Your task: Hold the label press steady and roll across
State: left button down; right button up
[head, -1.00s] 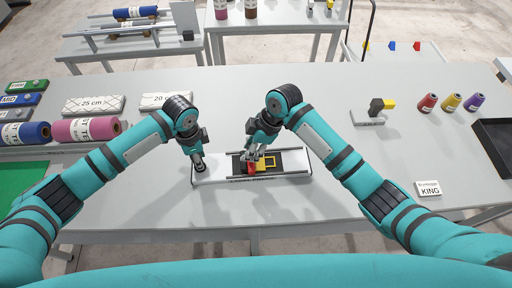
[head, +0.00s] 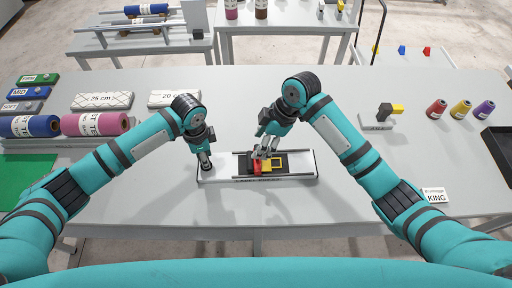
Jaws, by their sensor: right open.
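The label press is a long, low white base (head: 226,170) with dark rails, lying near the front middle of the table in the head view. My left gripper (head: 205,165) points down at the press's left end. Its fingertips are close together and small, so I cannot tell whether they grip the end or only rest on it. My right gripper (head: 264,152) is open, just above and behind the red part. The fingers partly hide the middle of the press.
Pink (head: 97,124) and blue (head: 30,126) rolls lie at left, near white blocks marked 20 cm (head: 174,99) and 25 cm (head: 102,101). A small stand (head: 376,121), thread cones (head: 460,106) and a KING card (head: 435,195) are at right. The table around the press is clear.

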pick_arm(q)
jog(key=shift+s+f, duration=0.25)
jog(key=shift+f, duration=0.05)
pick_arm(e)
jog(key=v, duration=0.7)
jog(key=shift+r, duration=0.35)
pick_arm(q)
jog(key=c, duration=1.4)
grip_release()
jog(key=o, duration=0.5)
jog(key=shift+w, duration=0.2)
jog(key=shift+c, duration=0.2)
jog(key=shift+r, duration=0.1)
pick_arm(e)
jog(key=shift+f, duration=0.1)
pick_arm(q)
jog(key=shift+r, duration=0.1)
